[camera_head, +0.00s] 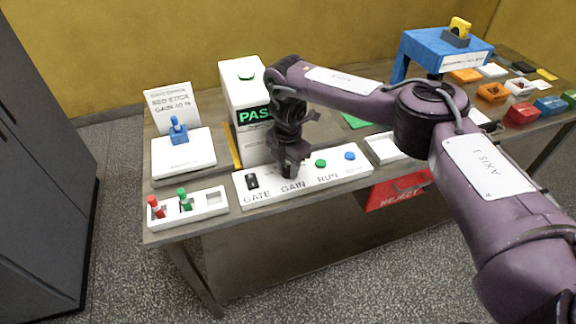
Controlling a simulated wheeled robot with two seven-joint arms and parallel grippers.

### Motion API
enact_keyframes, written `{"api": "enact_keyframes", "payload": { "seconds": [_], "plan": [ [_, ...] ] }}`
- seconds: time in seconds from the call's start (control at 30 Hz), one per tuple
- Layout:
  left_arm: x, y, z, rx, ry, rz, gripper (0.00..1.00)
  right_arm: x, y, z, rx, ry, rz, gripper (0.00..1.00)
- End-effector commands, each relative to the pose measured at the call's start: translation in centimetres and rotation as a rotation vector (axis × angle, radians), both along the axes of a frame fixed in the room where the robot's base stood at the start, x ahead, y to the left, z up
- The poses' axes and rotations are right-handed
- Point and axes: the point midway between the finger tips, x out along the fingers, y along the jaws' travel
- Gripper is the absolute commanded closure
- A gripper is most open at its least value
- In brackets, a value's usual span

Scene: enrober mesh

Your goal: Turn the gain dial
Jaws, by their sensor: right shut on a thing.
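A white control panel (335,177) lies at the table's front edge, with the labels GATE, GAIN and RUN. My right gripper (290,172) points down at the panel just above the GAIN label and is shut on the gain dial there. The dial itself is mostly hidden by the fingers. A black switch (252,181) sits above GATE, left of the gripper. A green button (321,163) and a blue button (350,156) are to its right. A sign (170,100) at the back left reads RED STICK and GAIN, with a number too blurred to read surely. My left gripper does not show.
A white box with a green PASS display (243,90) stands behind the panel. A white tray with red and green sticks (215,203) is at the front left. A white scale-like block (184,153) holds a blue piece (178,130). A red REJECT bin (397,190) hangs at the front right.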

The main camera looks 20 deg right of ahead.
Motion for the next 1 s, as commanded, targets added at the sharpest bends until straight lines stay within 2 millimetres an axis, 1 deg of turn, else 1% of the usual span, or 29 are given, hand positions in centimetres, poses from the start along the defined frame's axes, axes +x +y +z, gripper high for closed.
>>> {"api": "enact_keyframes", "payload": {
  "seconds": [0.13,0.17,0.3,0.57,0.67,0.77,0.83,0.9,1.0],
  "plan": [
    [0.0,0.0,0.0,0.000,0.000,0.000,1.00,0.1,0.0,0.1,0.000,-0.004,0.000,0.93],
    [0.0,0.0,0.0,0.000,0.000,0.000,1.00,0.1,0.0,0.1,0.000,-0.004,0.000,0.67],
    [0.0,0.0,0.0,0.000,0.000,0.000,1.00,0.1,0.0,0.1,-0.001,-0.003,0.000,0.49],
    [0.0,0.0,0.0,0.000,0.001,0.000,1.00,0.0,0.0,0.1,0.000,-0.001,0.001,0.48],
    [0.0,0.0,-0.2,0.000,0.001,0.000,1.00,0.1,0.0,0.5,0.001,-0.003,0.001,0.48],
    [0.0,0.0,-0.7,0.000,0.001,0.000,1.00,0.2,0.0,1.8,0.002,-0.006,0.001,0.48],
    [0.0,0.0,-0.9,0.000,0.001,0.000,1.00,0.2,0.0,3.1,0.001,-0.006,0.001,0.48],
    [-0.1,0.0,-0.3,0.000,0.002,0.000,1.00,0.2,0.0,4.7,-0.001,-0.008,0.002,0.48],
    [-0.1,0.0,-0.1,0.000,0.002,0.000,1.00,0.2,0.0,6.2,-0.002,-0.005,0.002,0.48]
  ]
}}
